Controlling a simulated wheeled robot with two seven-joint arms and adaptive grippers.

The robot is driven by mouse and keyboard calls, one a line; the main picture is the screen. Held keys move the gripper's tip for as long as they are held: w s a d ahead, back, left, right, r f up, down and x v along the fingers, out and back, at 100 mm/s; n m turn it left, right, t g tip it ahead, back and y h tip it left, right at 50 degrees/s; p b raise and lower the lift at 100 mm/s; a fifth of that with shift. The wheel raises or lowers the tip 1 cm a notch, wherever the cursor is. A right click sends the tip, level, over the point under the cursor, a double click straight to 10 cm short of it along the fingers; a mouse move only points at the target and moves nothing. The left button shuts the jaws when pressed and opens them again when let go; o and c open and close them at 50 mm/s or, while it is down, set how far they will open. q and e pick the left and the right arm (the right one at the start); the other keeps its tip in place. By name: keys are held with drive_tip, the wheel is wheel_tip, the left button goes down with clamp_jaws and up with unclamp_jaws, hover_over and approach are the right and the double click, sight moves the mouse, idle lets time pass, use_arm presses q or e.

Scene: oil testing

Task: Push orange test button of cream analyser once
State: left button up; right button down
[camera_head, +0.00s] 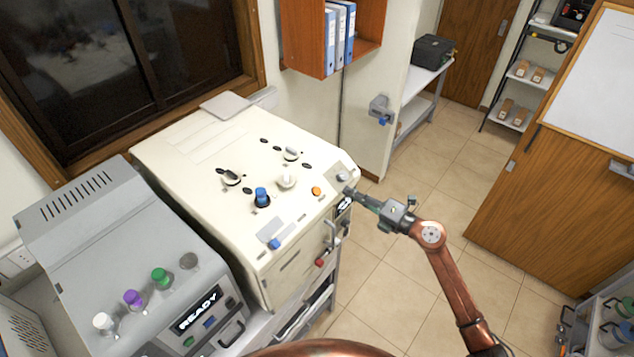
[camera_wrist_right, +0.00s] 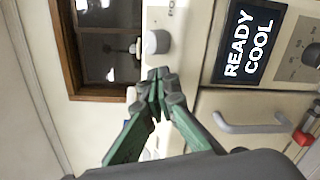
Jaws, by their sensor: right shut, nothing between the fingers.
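The cream analyser (camera_head: 200,150) stands against the wall in the head view. Its orange test button (camera_head: 316,191) sits on the sloping top near the front right edge, uncovered in this view. My right gripper (camera_head: 350,192) is shut and empty at the analyser's front right corner, to the right of the orange button and apart from it. I cannot make out the orange button there. My left gripper is not in view.
A blue-capped vial (camera_head: 262,196) and a white knob (camera_head: 286,180) stand on the analyser's top. A display (camera_wrist_right: 252,42) reads READY COOL, with a handle (camera_wrist_right: 250,123) beside it. A grey analyser (camera_head: 120,235) with coloured caps stands left.

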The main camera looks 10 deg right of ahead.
use_arm(q)
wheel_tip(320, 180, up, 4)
drive_tip(key=p, duration=0.3)
use_arm(e)
drive_tip(key=s+a+r+n+g, duration=0.1)
drive_tip(key=s+a+r+n, duration=0.1)
drive_tip(key=r, duration=0.3)
drive_tip(key=s+a+r+n, duration=0.2)
drive_tip(key=a+r+n, duration=0.1)
drive_tip(key=r, duration=0.3)
drive_tip(key=shift+r+n+g, duration=0.2)
drive_tip(key=shift+n+g, duration=0.2)
drive_tip(key=shift+n, duration=0.4)
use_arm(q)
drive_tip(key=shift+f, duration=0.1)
